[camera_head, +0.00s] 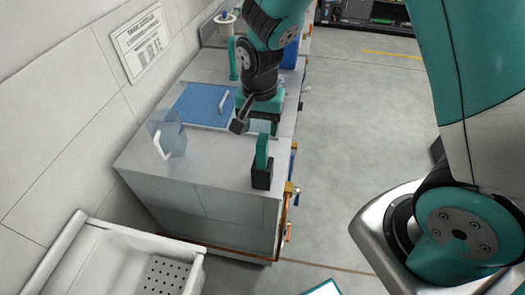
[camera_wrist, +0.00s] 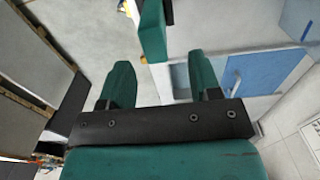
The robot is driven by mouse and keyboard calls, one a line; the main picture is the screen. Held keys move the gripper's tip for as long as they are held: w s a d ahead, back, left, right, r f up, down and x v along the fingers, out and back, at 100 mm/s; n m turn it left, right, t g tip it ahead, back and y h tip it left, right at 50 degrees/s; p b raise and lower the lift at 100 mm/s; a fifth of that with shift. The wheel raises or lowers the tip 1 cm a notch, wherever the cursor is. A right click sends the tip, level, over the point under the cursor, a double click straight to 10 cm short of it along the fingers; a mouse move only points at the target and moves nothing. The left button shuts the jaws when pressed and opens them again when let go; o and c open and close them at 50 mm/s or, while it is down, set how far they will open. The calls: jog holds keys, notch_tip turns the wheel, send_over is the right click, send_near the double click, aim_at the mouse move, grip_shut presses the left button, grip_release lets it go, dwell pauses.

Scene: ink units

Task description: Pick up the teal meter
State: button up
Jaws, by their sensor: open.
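The teal meter (camera_head: 262,151) stands upright in a small black holder (camera_head: 262,176) near the front right corner of the grey worktop. In the wrist view a teal block with a dark edge, which looks like the meter (camera_wrist: 152,32), shows at the top, beyond my fingertips. My gripper (camera_head: 260,122) is above the worktop, just behind and above the meter in the head view. In the wrist view my two teal fingers (camera_wrist: 160,72) are spread apart with nothing between them. The meter appears apart from the fingers.
A slim teal upright thing (camera_head: 233,58) stands farther back. A white sink (camera_head: 110,260) is at front left.

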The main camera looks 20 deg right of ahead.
aim_at(263, 139)
jog(key=f, duration=0.1)
jog(key=f+p, duration=0.1)
jog(key=f, duration=0.1)
jog(key=f+p, duration=0.1)
jog(key=shift+s+d+f, duration=0.15)
jog(key=shift+s+f, duration=0.1)
jog(key=shift+s, duration=0.1)
jog(key=shift+f, duration=0.5)
jog(key=c, duration=1)
jog(key=shift+r, duration=0.1)
jog(key=shift+c, duration=0.2)
